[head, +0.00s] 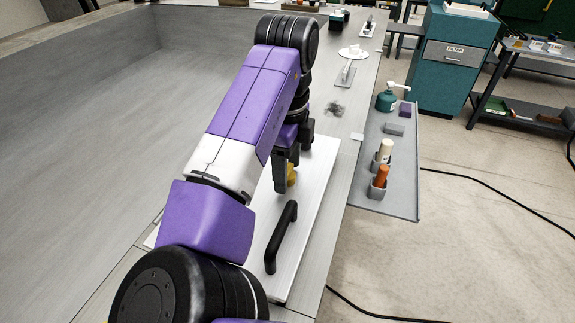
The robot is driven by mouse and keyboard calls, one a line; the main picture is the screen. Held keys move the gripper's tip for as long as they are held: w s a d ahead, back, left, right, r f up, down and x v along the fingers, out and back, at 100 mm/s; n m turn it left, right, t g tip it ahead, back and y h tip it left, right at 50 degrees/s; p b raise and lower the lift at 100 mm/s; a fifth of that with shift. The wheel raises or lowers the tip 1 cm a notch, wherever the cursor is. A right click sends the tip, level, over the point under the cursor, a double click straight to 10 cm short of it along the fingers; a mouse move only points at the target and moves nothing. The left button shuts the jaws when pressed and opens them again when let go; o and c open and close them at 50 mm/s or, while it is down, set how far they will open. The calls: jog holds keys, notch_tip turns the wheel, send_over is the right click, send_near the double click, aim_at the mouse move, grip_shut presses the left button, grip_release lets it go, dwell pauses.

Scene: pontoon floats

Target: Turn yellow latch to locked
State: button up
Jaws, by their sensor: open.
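A small yellow latch (292,174) shows on a white panel (310,199) on the grey bench top. My gripper (286,178) points down at the latch, with its dark fingers close beside it. The fingers hide part of the latch. Whether they touch it cannot be told from this view. The jaws are open. The latch's turn angle and any lock marking cannot be made out.
A black bar handle (281,236) stands up from the panel, nearer than the latch. A grey side shelf (398,160) at the right holds a green pump bottle (388,98), a white bottle (384,151) and an orange one (380,176). A dark smudge (335,109) marks the bench beyond.

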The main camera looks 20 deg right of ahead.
jog(key=shift+c, duration=0.2)
grip_shut()
jog(key=shift+n+p, duration=0.3)
jog(key=n+p, duration=0.1)
jog(key=n, duration=0.1)
jog(key=n+p, duration=0.1)
jog(key=p, duration=0.1)
jog(key=shift+r+n+p, duration=0.2)
jog(key=shift+n+p, duration=0.1)
jog(key=shift+n, duration=0.1)
jog(key=n+p, duration=0.2)
jog(key=n, duration=0.1)
jog(key=shift+f+n, duration=0.1)
jog(key=shift+n, duration=0.2)
jog(key=n, duration=0.4)
jog(key=shift+f+n, duration=0.1)
jog(key=shift+n, duration=0.2)
jog(key=n, duration=0.5)
jog(key=shift+n, duration=0.3)
